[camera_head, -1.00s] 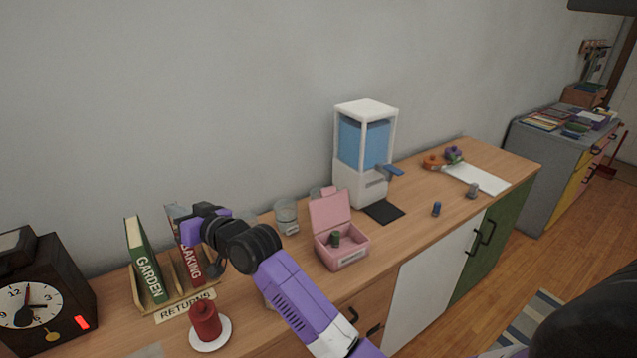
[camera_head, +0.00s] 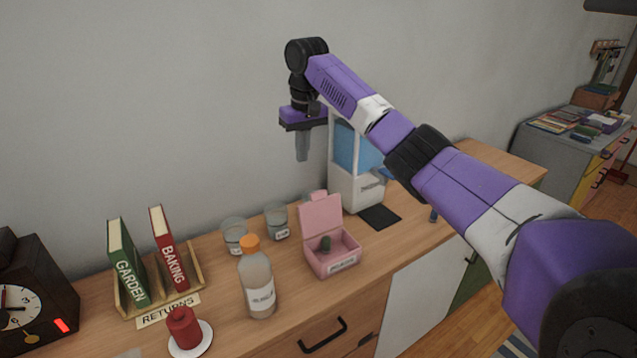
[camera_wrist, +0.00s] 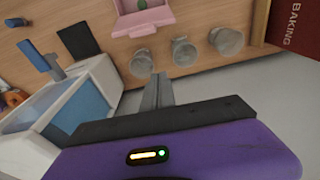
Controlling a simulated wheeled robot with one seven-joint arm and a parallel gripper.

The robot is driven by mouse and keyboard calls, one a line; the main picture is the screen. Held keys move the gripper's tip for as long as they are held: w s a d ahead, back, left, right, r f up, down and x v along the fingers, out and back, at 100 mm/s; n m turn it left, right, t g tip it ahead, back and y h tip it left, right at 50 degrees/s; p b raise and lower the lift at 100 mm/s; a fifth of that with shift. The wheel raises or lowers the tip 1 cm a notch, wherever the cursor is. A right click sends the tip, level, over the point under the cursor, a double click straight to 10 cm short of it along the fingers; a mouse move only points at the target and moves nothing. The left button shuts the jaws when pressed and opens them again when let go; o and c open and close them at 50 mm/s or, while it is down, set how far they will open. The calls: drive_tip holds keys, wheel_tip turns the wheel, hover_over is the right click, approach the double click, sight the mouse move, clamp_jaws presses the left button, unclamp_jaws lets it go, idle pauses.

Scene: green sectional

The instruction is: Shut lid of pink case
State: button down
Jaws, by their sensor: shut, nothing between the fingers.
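The pink case (camera_head: 333,259) stands on the wooden counter with its lid (camera_head: 321,215) raised upright at the back. A small dark green item (camera_head: 325,243) is inside it. My gripper (camera_head: 303,158) points down above and behind the case, close to the wall, apart from the lid. Its fingers are together and empty. In the wrist view the fingers (camera_wrist: 157,88) extend toward the counter, and the case (camera_wrist: 145,18) is at the top edge, partly cut off.
A bottle with an orange cap (camera_head: 258,281) stands left of the case. Glass jars (camera_head: 276,222) stand behind it. A white and blue dispenser (camera_head: 354,178) is close on the right. Books in a holder (camera_head: 160,265) and a red candle (camera_head: 184,327) are at left.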

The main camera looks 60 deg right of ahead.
wheel_tip(320, 180, down, 10)
drive_tip(key=d+r+p, duration=0.1)
drive_tip(key=shift+s+a+r+p, duration=0.1)
drive_tip(key=shift+s+a+p, duration=0.2)
drive_tip(key=shift+s, duration=0.35)
drive_tip(key=shift+s+a+r+p, duration=0.1)
drive_tip(key=shift+s+a+r, duration=0.05)
drive_tip(key=shift+s+a, duration=0.4)
drive_tip(key=shift+s+a+r+p, duration=0.1)
drive_tip(key=shift+s+a+p, duration=0.15)
drive_tip(key=shift+s, duration=0.45)
